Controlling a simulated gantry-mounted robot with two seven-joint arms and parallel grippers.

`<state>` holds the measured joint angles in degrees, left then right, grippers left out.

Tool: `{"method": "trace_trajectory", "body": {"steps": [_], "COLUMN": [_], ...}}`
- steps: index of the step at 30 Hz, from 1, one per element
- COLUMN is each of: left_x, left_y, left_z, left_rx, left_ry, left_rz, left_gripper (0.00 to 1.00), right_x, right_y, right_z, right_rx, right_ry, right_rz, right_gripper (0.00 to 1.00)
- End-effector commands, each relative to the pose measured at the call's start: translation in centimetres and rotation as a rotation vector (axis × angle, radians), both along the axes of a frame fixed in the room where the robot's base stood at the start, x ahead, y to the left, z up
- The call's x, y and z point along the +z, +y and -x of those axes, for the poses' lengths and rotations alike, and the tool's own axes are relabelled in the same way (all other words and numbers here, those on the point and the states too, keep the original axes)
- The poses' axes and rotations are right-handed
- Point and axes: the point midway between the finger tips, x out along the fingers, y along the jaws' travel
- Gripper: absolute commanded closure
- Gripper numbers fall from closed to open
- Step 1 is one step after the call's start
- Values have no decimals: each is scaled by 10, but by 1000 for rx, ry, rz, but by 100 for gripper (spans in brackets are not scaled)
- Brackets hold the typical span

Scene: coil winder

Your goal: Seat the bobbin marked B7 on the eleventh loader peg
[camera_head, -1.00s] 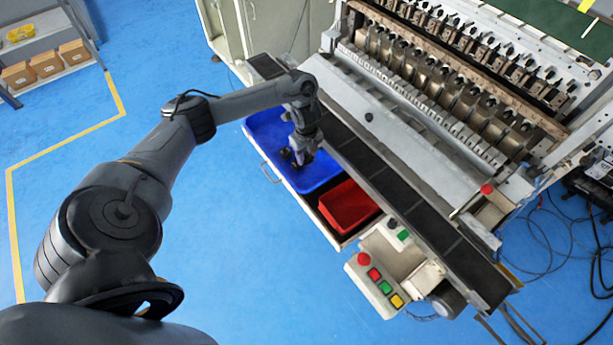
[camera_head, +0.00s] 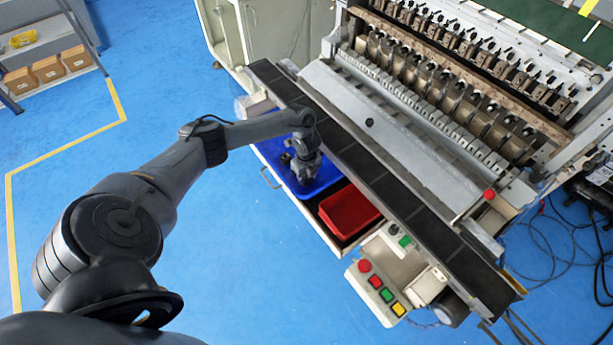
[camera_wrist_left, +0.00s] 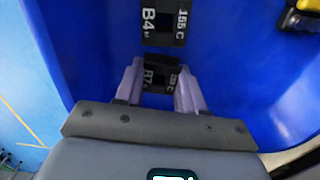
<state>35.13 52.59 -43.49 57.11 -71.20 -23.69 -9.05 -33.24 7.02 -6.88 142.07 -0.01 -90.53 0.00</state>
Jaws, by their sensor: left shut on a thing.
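My left gripper (camera_head: 304,172) is over the blue bin (camera_head: 325,181), inside its outline in the head view. In the left wrist view the gripper (camera_wrist_left: 160,90) is shut on a dark bobbin (camera_wrist_left: 161,76) whose label seems to read B7, partly covered by the fingers. Another dark bobbin marked B4 (camera_wrist_left: 164,22) lies in the blue bin just ahead of it. The fingers hide most of the held bobbin in the head view. The loader pegs are too small to tell apart. My right gripper is not in view.
A red bin (camera_head: 349,211) stands beside the blue bin. A dark conveyor (camera_head: 385,190) runs between the bins and the winding machine (camera_head: 400,130). A control box with coloured buttons (camera_head: 381,288) stands near the conveyor's near end. A yellow thing (camera_wrist_left: 300,16) shows at the wrist view's upper right.

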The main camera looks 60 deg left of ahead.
Motion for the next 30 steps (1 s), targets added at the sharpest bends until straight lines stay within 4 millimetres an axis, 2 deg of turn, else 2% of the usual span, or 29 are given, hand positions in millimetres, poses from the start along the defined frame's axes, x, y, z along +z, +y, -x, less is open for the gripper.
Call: {"method": "trace_trajectory", "body": {"steps": [10,11,15,23,28,30], "left_x": [-3,-2,-2,-2,-7,5], "left_y": [0,0,0,0,0,0], "left_z": [0,0,0,0,0,0], "left_rx": [0,0,0,0,0,0], "left_ry": [0,0,0,0,0,-1], "left_rz": [0,0,0,0,0,0], "left_gripper": [93,58,37,36,36,36], "right_x": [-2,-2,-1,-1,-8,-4], "right_y": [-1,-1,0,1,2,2], "right_z": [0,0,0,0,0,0], "right_rx": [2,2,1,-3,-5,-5], "right_ry": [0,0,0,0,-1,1], "right_rz": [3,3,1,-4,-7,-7], "right_gripper": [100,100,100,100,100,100]}}
